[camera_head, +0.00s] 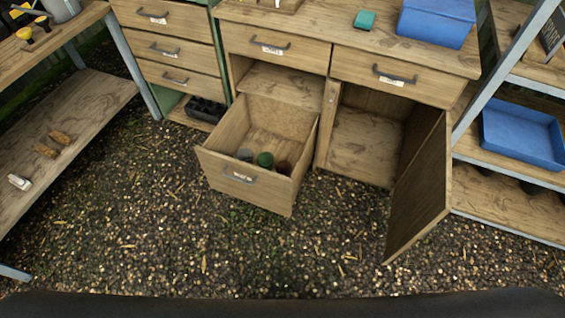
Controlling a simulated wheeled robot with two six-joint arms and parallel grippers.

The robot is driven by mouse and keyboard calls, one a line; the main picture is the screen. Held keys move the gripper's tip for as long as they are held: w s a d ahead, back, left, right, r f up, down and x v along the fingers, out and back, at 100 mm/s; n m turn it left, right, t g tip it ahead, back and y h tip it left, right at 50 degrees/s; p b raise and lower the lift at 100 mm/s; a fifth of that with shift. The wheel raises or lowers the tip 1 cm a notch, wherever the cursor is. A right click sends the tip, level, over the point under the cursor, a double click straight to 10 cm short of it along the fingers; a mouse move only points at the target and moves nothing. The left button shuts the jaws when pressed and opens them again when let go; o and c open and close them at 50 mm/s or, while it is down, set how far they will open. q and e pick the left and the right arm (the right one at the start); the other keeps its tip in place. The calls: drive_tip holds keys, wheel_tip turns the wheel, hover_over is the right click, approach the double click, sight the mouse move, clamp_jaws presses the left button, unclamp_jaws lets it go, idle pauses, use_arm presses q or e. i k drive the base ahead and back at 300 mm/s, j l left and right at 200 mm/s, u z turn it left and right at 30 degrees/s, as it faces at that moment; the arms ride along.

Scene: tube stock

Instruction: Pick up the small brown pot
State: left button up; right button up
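A small brown pot (284,167) stands in the open wooden drawer (246,188) low in the middle of the bench. It is the rightmost of three small pots, near the drawer's front right corner. A green pot (265,159) is just left of it, and a grey pot (245,155) is further left. The drawer's front panel hides the lower parts of the pots. Neither of my grippers is in view.
A cabinet door (419,190) stands open right of the drawer, with an empty compartment (362,148) behind it. A shelf unit (70,115) is at left. A blue tray (522,135) sits on the right shelf. The gravel floor in front is clear.

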sight(284, 168)
drive_tip(key=i+l+u, duration=0.1)
drive_tip(key=l, duration=0.2)
drive_tip(key=i+l+u, duration=0.15)
drive_tip(key=i+j+z, duration=0.15)
drive_tip(key=i+j, duration=0.15)
drive_tip(key=i+j+z, duration=0.15)
drive_tip(key=j, duration=0.25)
drive_tip(key=i+j+z, duration=0.15)
drive_tip(key=i+j, duration=0.2)
